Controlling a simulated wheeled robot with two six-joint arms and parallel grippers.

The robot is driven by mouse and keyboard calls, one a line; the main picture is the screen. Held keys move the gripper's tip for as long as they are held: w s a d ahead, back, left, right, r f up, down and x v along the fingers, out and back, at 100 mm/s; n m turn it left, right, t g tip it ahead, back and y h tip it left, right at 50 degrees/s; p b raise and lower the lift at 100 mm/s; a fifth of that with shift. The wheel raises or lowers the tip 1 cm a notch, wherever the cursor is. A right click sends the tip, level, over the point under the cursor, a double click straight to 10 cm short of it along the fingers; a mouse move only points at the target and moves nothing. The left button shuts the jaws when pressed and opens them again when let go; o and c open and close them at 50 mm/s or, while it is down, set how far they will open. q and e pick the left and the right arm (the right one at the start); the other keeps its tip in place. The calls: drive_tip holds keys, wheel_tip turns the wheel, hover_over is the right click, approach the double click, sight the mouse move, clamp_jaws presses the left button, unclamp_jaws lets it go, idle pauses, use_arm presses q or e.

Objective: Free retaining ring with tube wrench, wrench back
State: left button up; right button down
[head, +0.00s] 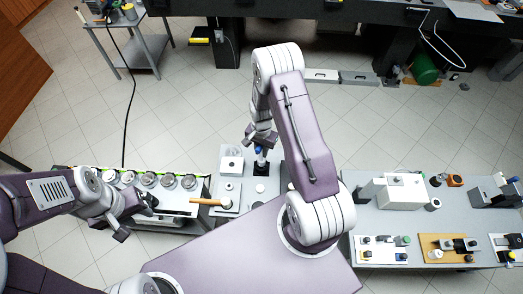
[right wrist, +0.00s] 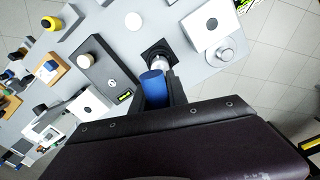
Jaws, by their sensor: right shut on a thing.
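The tube wrench, seen as a blue handle (right wrist: 153,87), is between the fingers of my right gripper (right wrist: 160,92), which is shut on it. The blue handle also shows below that gripper in the head view (head: 259,150). A silver round part (right wrist: 159,65) is beyond the handle, at a black square base (right wrist: 160,50); I cannot tell whether they touch. The black base also shows on the bench in the head view (head: 261,169). I cannot make out the retaining ring. My left gripper (head: 138,218) is open and empty, left of the wooden-handled tool.
A white box (right wrist: 206,28) stands close beside the black base. A wooden-handled tool (head: 205,202) lies on the bench in the head view. Several round silver parts (head: 149,179) stand in a row at the left. The right bench (head: 340,185) holds a white instrument (head: 400,192).

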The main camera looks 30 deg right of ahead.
idle(0.4)
drive_tip(key=shift+f+b, duration=0.5)
drive_tip(key=shift+f, duration=0.1)
drive_tip(key=shift+f+b, duration=0.3)
drive_tip(key=shift+f+b, duration=0.4)
drive_tip(key=shift+f, duration=0.1)
idle(0.4)
drive_tip(key=n, duration=0.5)
drive_tip(key=shift+r+n, duration=0.15)
drive_tip(key=shift+n, duration=0.85)
